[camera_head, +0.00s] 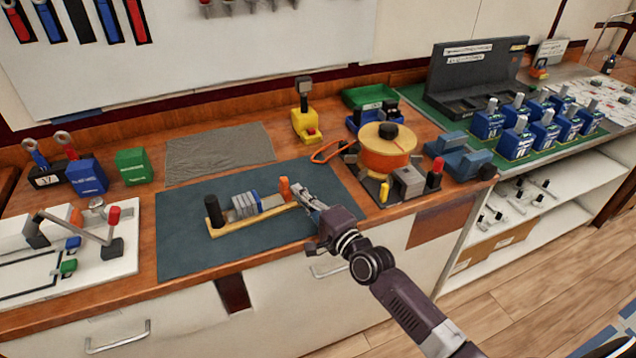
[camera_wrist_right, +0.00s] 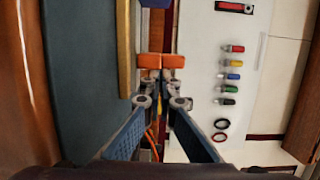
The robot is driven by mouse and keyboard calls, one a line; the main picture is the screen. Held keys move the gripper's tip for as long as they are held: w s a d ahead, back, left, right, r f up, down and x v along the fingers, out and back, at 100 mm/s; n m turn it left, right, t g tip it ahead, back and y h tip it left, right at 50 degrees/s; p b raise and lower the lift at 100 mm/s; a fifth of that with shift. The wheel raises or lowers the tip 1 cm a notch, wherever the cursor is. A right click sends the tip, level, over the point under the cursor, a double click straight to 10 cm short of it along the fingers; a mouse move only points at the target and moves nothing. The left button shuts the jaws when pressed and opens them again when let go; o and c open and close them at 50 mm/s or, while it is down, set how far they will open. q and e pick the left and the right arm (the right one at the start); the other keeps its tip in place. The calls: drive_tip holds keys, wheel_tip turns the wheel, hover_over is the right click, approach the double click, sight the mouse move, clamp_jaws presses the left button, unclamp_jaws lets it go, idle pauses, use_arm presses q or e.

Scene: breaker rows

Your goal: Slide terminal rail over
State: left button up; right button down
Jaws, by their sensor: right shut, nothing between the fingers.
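The terminal rail (camera_head: 262,215) lies on the dark blue-grey mat (camera_head: 188,247). It has a pale yellow base, a black post (camera_head: 214,212) at its left end, and grey and blue terminal blocks in the middle. An orange piece (camera_head: 285,189) stands at its right end; it also shows in the right wrist view (camera_wrist_right: 160,61). My right gripper (camera_head: 302,194) is shut and empty just right of the orange piece. In the wrist view its fingertips (camera_wrist_right: 161,80) are together close to the orange piece; I cannot tell whether they touch. My left gripper is not in view.
An orange spool (camera_head: 384,160) and a grey block (camera_head: 408,182) stand right of the mat. A white board (camera_head: 90,250) with a red-tipped lever lies at left. Blue and green boxes stand behind it. The mat's left part and the grey cloth (camera_head: 218,153) are clear.

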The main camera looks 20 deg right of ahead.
sight(257, 195)
drive_tip(key=a, duration=0.1)
drive_tip(key=a+p, duration=0.1)
drive_tip(key=a, duration=0.3)
drive_tip(key=shift+r, duration=0.25)
drive_tip(key=a, duration=0.1)
drive_tip(key=a+p, duration=0.1)
drive_tip(key=a, duration=0.1)
drive_tip(key=shift+s+a+f, duration=0.15)
drive_tip(key=shift+a+f, duration=0.05)
drive_tip(key=shift+a, duration=0.55)
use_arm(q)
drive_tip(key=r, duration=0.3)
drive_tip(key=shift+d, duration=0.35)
use_arm(e)
drive_tip(key=shift+d, duration=0.1)
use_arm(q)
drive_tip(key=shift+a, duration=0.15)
use_arm(e)
drive_tip(key=shift+d, duration=0.15)
